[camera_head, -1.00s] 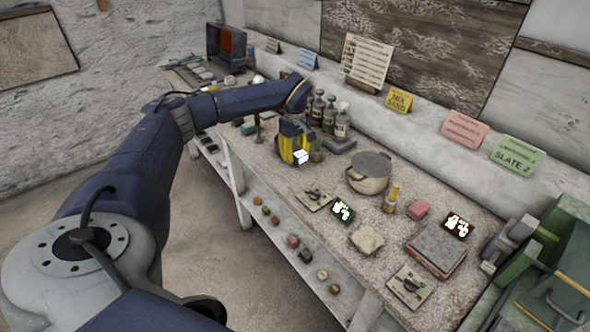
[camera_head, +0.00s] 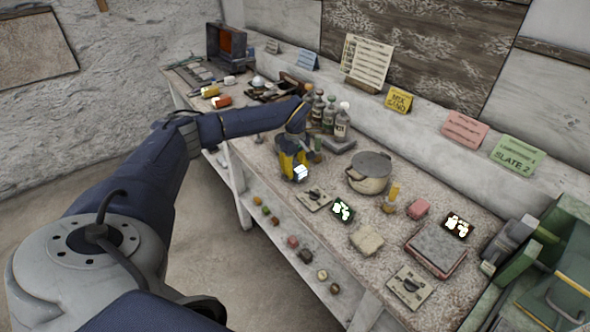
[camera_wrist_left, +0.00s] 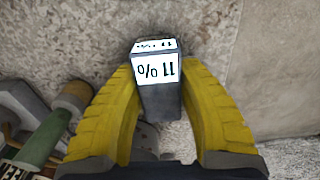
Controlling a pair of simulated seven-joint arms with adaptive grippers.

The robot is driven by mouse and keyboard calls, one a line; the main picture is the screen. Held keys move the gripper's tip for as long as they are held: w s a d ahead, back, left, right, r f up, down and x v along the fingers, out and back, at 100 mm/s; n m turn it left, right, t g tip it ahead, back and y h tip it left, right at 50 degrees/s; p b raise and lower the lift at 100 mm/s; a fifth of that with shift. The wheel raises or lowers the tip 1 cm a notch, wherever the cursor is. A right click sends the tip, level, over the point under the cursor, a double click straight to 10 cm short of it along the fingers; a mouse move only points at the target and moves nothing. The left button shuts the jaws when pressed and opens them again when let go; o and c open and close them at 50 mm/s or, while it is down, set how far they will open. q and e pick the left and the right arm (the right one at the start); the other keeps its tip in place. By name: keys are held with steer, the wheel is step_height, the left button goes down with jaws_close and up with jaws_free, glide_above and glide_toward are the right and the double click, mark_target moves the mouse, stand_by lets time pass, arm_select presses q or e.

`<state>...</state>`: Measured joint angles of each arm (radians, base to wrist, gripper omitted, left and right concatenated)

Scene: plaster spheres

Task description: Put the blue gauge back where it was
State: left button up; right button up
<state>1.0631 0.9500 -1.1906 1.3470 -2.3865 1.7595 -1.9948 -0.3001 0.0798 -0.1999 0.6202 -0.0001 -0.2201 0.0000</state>
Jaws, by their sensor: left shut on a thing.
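My left gripper (camera_head: 294,164) has yellow fingers and is over the near edge of the workbench (camera_head: 455,290), left of the pot. It is shut on the blue gauge (camera_head: 301,173), a small dark block with a lit bluish-white face. In the left wrist view the gauge (camera_wrist_left: 157,75) sits between the two yellow fingers (camera_wrist_left: 158,100), and its face reads 11 %, upside down. I cannot tell whether its base touches the bench. A green-lit gauge (camera_head: 341,209) and a red-lit gauge (camera_head: 457,225) stand further right on the bench. My right gripper is not in view.
A flat plate with a dark mark (camera_head: 314,199) lies just right of my left gripper. A similar plate (camera_head: 409,287) and a grey slab (camera_head: 435,249) lie further right.

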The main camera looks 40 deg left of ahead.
mark_target(295, 165)
arm_select(q)
steer(key=shift+f, duration=0.1)
steer(key=o, duration=1.1)
steer(key=shift+o, duration=0.2)
step_height(295, 165, up, 12)
